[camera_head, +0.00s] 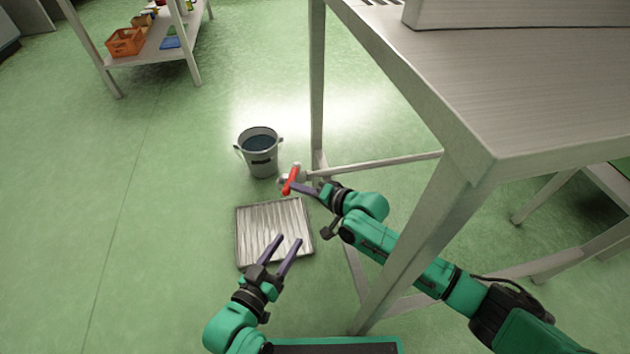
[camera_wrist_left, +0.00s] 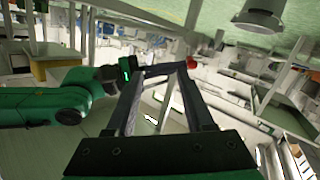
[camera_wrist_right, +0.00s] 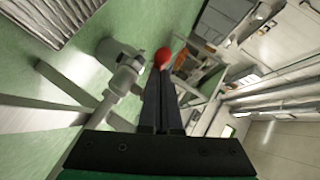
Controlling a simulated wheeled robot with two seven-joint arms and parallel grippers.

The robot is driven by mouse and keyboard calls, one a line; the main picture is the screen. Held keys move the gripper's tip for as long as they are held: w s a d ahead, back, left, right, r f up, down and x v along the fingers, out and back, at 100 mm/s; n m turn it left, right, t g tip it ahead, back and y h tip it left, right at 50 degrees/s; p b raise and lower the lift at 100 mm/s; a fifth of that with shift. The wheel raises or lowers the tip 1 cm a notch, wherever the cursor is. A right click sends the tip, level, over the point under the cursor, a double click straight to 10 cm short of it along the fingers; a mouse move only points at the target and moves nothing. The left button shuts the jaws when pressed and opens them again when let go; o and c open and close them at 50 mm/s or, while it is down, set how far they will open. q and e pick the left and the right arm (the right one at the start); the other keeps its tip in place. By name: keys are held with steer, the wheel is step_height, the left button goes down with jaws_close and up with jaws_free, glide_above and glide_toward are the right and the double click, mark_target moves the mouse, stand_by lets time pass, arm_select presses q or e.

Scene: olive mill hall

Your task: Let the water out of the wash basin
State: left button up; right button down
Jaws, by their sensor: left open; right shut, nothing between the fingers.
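The drain valve (camera_head: 292,176) has a red lever handle and a pale pipe body, under the steel table beside its leg. In the right wrist view the valve body (camera_wrist_right: 124,66) lies left of the fingers, and the red lever end (camera_wrist_right: 163,57) is at the fingertips. My right gripper (camera_head: 294,183) is shut with nothing between its fingers, its tips at the red lever; whether they touch is unclear. My left gripper (camera_head: 289,239) is open and empty, above the near edge of the floor grate. The basin (camera_head: 520,14) on the table shows only its lower side; its inside is hidden.
A grey bucket (camera_head: 259,158) with dark contents stands behind the ribbed metal floor grate (camera_head: 246,236). The steel table (camera_head: 520,95) and its legs flank my right arm. A shelf (camera_head: 160,47) with an orange crate (camera_head: 125,42) stands far back left. The left floor is clear.

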arm_select(q)
steer(key=s+f+g, duration=0.2)
steer(key=s+f, duration=0.3)
steer(key=f, duration=0.1)
steer(key=shift+s+g, duration=0.3)
steer(key=shift+s, duration=0.05)
steer(key=shift+d+f+p, duration=0.1)
steer(key=shift+d+p, duration=0.05)
steer(key=shift+p, duration=0.15)
